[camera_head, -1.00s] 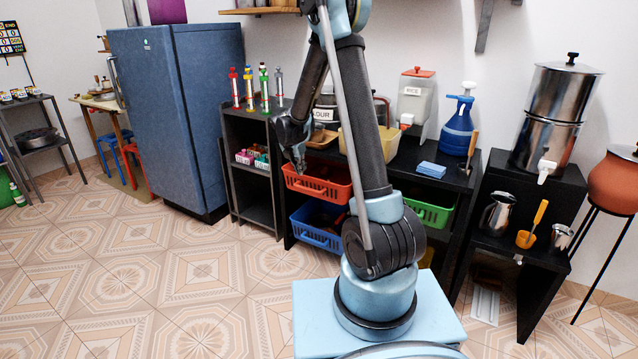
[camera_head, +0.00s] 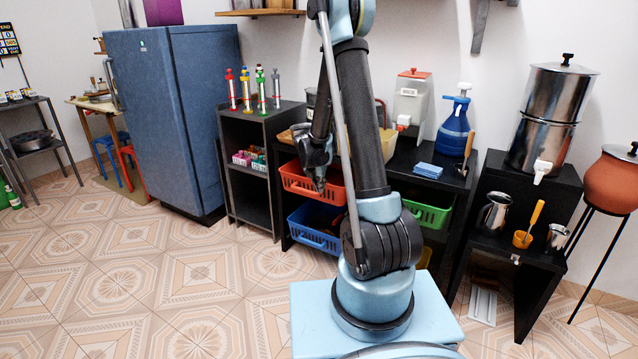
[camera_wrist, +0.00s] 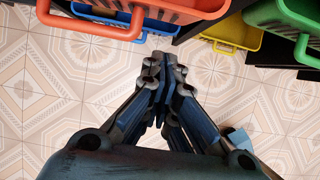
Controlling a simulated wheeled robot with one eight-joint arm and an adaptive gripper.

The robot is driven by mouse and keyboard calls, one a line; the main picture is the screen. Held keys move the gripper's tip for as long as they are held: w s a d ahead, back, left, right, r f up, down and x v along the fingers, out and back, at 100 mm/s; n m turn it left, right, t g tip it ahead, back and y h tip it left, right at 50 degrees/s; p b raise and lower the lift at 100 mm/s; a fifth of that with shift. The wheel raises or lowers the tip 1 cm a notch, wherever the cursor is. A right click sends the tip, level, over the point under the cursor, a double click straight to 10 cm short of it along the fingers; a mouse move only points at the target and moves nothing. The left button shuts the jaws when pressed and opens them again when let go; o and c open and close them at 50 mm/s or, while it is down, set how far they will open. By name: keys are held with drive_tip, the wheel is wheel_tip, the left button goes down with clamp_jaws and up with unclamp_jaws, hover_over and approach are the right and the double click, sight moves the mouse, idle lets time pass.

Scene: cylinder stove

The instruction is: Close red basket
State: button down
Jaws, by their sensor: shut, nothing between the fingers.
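The red basket (camera_head: 296,181) sits in the upper left bay of the black shelf unit and juts out of its front. In the wrist view the red basket (camera_wrist: 155,10) fills the top left, with its looped handle (camera_wrist: 88,29) hanging toward me. My gripper (camera_head: 320,186) is in front of the red basket's right part and hides some of it.
A blue basket (camera_head: 312,235) is below the red one. A green basket (camera_head: 428,213) is at the right, with a yellow basket (camera_wrist: 235,35) below it. A dark shelf (camera_head: 250,190) stands left of the unit. Tiled floor in front is clear.

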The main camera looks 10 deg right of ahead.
drive_tip(key=w+d+f, duration=0.3)
drive_tip(key=w, duration=0.1)
drive_tip(key=shift+w+d, duration=0.15)
drive_tip(key=shift+w, duration=0.1)
drive_tip(key=shift+f, duration=0.1)
idle(0.4)
